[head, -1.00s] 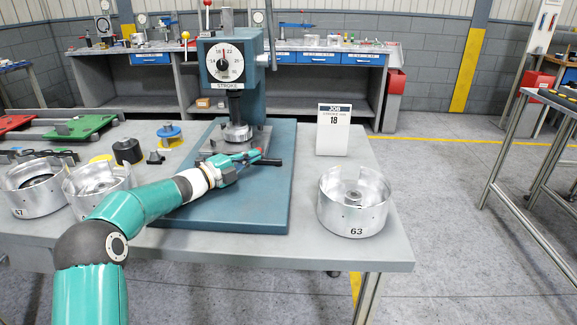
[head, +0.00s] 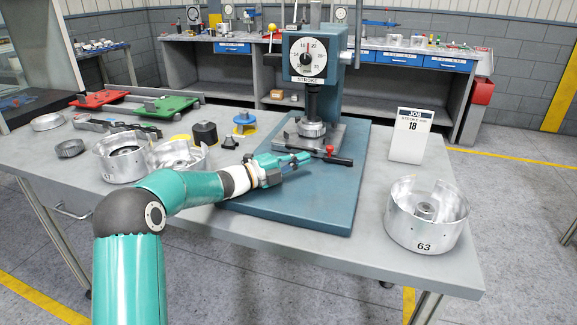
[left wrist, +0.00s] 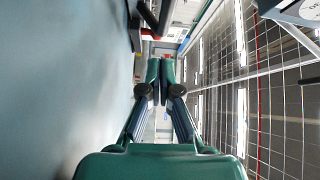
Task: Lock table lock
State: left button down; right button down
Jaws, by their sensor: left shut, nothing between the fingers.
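The press table lock appears to be a dark lever (head: 340,160) with a red knob (head: 330,150), at the front of the press's small grey table (head: 335,133). My left gripper (head: 306,157) is just left of the red knob, low over the blue base plate. Its fingers are shut and empty. In the left wrist view the closed fingertips (left wrist: 160,62) point forward, with a small red spot just beyond them. A small gap seems to separate the fingertips from the knob. My right gripper is out of view.
The press (head: 315,65) with its stroke dial stands behind the lever. A white job card (head: 411,135) reads 18. A metal drum (head: 425,230) marked 63 sits at the right.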

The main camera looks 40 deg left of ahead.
pick_arm(q)
jog(key=v, duration=0.5)
jog(key=shift+d, duration=0.1)
jog(key=shift+f, duration=0.1)
dwell(0.3)
